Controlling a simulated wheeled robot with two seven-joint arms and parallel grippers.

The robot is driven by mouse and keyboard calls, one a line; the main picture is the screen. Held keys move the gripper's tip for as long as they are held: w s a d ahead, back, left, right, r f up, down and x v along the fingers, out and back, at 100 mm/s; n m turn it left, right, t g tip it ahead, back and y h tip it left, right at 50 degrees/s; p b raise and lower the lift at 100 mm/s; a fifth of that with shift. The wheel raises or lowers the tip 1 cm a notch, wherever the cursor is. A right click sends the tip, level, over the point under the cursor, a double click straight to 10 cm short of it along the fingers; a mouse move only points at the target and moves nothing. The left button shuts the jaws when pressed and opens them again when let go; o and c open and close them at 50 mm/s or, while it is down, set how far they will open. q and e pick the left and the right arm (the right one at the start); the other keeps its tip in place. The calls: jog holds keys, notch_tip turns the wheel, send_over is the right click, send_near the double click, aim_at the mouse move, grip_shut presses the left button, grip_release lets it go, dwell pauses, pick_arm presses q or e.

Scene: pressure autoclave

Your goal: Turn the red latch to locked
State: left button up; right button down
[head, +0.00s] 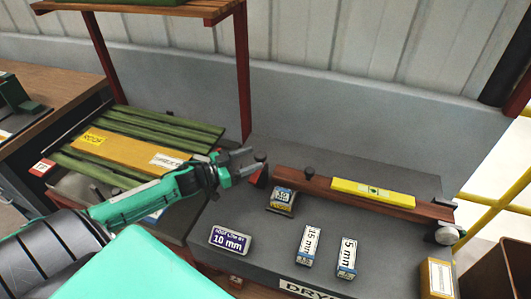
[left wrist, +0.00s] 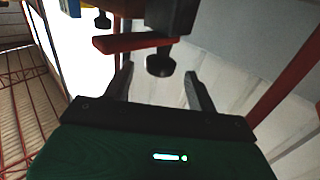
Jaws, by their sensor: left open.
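My left gripper (head: 250,161) reaches in from the left, open, with its fingertips beside a black knob (head: 260,157) at the left end of the grey bench. A small dark red part (head: 258,178), perhaps the red latch, shows just below that knob, partly hidden by the gripper. In the left wrist view the open left gripper (left wrist: 159,72) has a black knob (left wrist: 160,62) in line with the gap between its fingers. A red bar (left wrist: 130,43) runs left from beside that knob. I cannot tell whether the fingers touch it. My right gripper is not in view.
Green slats (head: 165,125) lie left, under a red-posted shelf (head: 245,75).

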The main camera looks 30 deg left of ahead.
aim_at(264, 153)
pick_arm(q)
jog(key=x, duration=0.3)
jog(key=shift+w+d+r, duration=0.1)
jog(key=shift+p+x, duration=0.4)
jog(key=shift+x, duration=0.65)
jog(key=shift+w+d, duration=0.1)
jog(key=shift+w, duration=0.1)
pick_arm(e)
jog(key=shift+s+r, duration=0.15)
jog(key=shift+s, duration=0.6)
pick_arm(q)
grip_shut()
